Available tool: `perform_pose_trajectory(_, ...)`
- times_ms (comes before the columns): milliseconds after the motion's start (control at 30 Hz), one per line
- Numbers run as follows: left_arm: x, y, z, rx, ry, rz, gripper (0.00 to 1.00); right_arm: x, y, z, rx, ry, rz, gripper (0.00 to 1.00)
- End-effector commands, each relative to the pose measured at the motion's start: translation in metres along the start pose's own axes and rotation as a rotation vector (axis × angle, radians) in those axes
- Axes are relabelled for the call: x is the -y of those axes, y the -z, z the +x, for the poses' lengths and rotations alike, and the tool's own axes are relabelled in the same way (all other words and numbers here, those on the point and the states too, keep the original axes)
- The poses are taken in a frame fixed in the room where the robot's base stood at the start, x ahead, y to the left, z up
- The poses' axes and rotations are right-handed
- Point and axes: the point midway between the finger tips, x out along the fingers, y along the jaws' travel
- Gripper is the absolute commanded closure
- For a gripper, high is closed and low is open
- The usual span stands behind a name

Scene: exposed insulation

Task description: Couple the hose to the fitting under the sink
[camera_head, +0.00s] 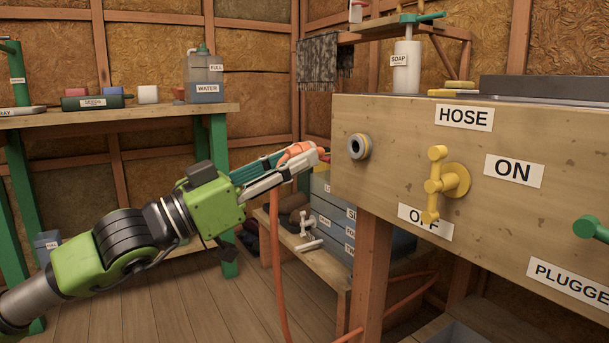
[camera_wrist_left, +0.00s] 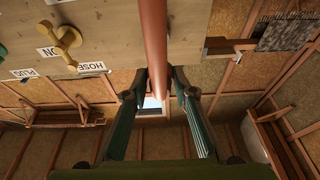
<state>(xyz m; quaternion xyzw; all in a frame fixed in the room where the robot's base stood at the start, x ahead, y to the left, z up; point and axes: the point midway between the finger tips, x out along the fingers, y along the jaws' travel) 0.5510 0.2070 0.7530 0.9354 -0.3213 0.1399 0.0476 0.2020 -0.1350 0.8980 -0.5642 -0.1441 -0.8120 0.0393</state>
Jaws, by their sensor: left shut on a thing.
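The orange hose (camera_head: 281,262) hangs from my left gripper (camera_head: 317,153) down past the low shelf. My left gripper is shut on the hose near its upper end, and the fingers partly hide that end. In the left wrist view the hose (camera_wrist_left: 154,40) runs between the two fingers (camera_wrist_left: 160,82). The fitting (camera_head: 358,147), a round grey collar with a dark opening, sticks out of the wooden sink front (camera_head: 395,125). My gripper is left of the fitting, with a visible gap between them. The fitting cannot be made out in the left wrist view. My right gripper is not in view.
A yellow valve handle (camera_head: 437,185) sits right of the fitting, its lower end over the OFF label (camera_head: 425,222). A wooden leg (camera_head: 367,275) stands below. A low shelf (camera_head: 312,262) with boxes and a workbench (camera_head: 118,115) lie left and behind.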

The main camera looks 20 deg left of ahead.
Motion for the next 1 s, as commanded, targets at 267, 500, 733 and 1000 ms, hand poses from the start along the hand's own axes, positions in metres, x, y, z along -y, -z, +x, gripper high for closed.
perform_pose_trajectory(267, -0.001, 0.002, 0.0, -0.004, -0.001, -0.001, 1.0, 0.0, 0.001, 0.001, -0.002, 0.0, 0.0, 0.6)
perform_pose_trajectory(500, -0.001, 0.001, -0.001, -0.006, 0.004, 0.002, 1.0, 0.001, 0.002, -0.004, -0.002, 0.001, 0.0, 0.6)
perform_pose_trajectory(733, 0.0, -0.002, 0.021, -0.007, 0.003, -0.002, 1.0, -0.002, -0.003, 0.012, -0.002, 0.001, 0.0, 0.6)
perform_pose_trajectory(1000, 0.0, -0.011, 0.043, -0.007, 0.004, -0.001, 1.0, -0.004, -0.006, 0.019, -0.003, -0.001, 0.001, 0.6)
